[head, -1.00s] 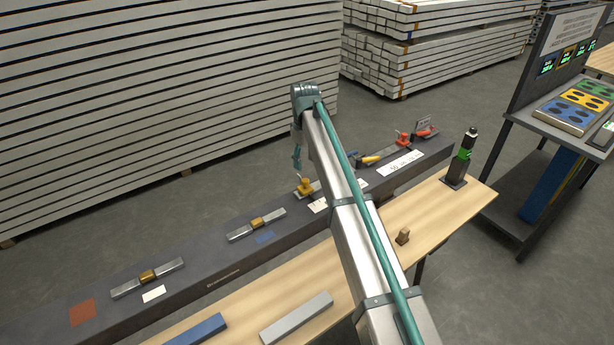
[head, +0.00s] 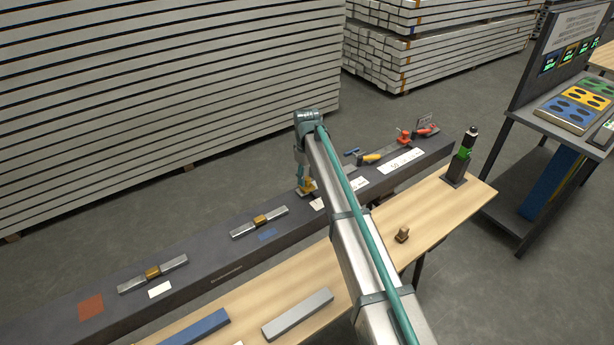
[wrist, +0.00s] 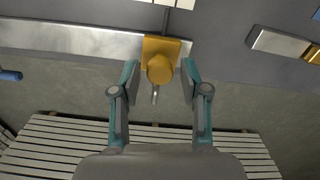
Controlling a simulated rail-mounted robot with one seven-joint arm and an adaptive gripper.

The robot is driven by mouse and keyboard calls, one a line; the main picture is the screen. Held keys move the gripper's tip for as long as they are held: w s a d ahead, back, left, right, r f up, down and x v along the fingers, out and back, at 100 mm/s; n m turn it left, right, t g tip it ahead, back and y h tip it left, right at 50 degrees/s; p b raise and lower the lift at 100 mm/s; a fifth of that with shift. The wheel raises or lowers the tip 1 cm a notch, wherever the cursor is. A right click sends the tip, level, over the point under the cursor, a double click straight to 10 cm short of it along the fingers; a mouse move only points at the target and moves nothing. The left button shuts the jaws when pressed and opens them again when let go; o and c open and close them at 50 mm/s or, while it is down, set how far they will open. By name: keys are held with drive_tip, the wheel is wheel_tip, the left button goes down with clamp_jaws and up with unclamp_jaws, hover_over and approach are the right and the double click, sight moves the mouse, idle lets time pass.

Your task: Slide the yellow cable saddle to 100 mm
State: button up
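The yellow cable saddle (head: 306,187), with a round knob on top, sits on a metal rail (wrist: 75,40) on the long dark beam (head: 205,259). In the wrist view the saddle (wrist: 160,65) is at upper centre, at the right end of the visible rail. My gripper (wrist: 160,78) is open, with one finger on each side of the knob. Gaps show between the fingers and the saddle. In the head view my gripper (head: 302,178) is just above the saddle, and my arm hides part of the rail. No scale marks are readable.
Two rails with brass-coloured sliders (head: 260,219) (head: 152,272) lie farther left on the beam. A blue handle (head: 352,152), a yellow-handled tool (head: 371,158) and a red fitting (head: 403,137) are to the right. A wooden bench (head: 440,208) runs in front.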

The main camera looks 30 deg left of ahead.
clamp_jaws()
drive_tip(key=w+d, duration=0.1)
drive_tip(key=w, duration=0.1)
drive_tip(key=w+d+b, duration=0.1)
drive_tip(key=w, duration=0.2)
drive_tip(key=w+d, duration=0.2)
drive_tip(key=w, duration=0.1)
drive_tip(key=shift+w, duration=0.2)
drive_tip(key=shift+o, duration=1.8)
unclamp_jaws()
drive_tip(key=shift+s, duration=0.1)
drive_tip(key=shift+r, duration=0.15)
wheel_tip(320, 180, up, 12)
